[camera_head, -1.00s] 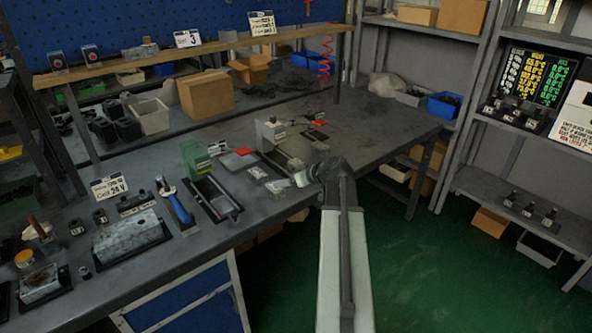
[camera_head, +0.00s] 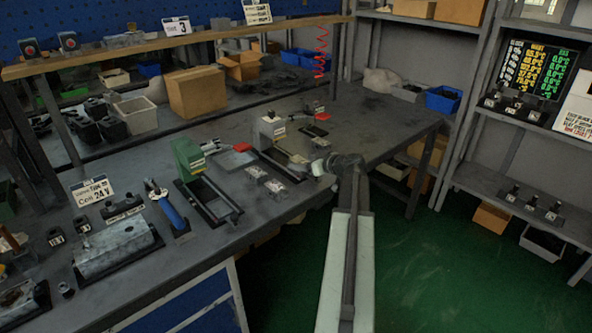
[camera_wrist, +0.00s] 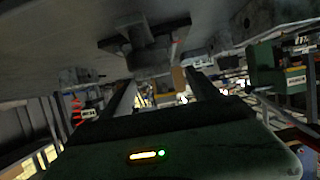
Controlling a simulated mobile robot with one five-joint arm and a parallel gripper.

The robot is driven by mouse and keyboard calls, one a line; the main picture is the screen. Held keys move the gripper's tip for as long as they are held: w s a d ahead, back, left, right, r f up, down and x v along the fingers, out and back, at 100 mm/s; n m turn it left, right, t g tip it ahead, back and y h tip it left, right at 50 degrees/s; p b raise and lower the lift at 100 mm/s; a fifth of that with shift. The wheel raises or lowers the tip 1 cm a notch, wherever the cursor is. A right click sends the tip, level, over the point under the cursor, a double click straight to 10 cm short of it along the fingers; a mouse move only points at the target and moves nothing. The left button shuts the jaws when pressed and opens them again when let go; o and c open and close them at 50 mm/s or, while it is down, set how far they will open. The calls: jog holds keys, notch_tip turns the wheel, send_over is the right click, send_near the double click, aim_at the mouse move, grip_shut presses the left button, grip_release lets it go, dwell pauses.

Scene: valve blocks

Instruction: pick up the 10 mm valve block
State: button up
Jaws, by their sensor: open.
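My gripper (camera_wrist: 163,90) shows in the wrist view with its two dark fingers apart and nothing between them. In the head view my arm reaches over the bench's front edge, with its end near two small clear-topped blocks (camera_head: 265,180). Small dark blocks with white labels (camera_head: 531,203) stand in a row on the right shelf. Two more small labelled blocks (camera_head: 69,232) stand at the left of the bench. The size labels are too small to read, so I cannot tell which is the 10 mm valve block. The wrist view appears upside down.
The workbench (camera_head: 375,135) is bare at its far right. A green-ended vise (camera_head: 188,155), a grey-ended vise (camera_head: 270,130), a blue-handled tool (camera_head: 172,213) and a grey metal block (camera_head: 117,247) stand on it. Green floor (camera_head: 420,270) is open at the right.

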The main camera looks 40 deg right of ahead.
aim_at(301, 161)
jog(key=x, duration=0.1)
jog(key=b+x, duration=0.1)
jog(key=x, duration=0.1)
jog(key=b+x, duration=0.1)
jog(key=shift+d+f, duration=0.25)
jog(key=shift+d, duration=0.15)
jog(key=shift+w, duration=0.3)
jog(key=shift+a, duration=0.1)
grip_shut()
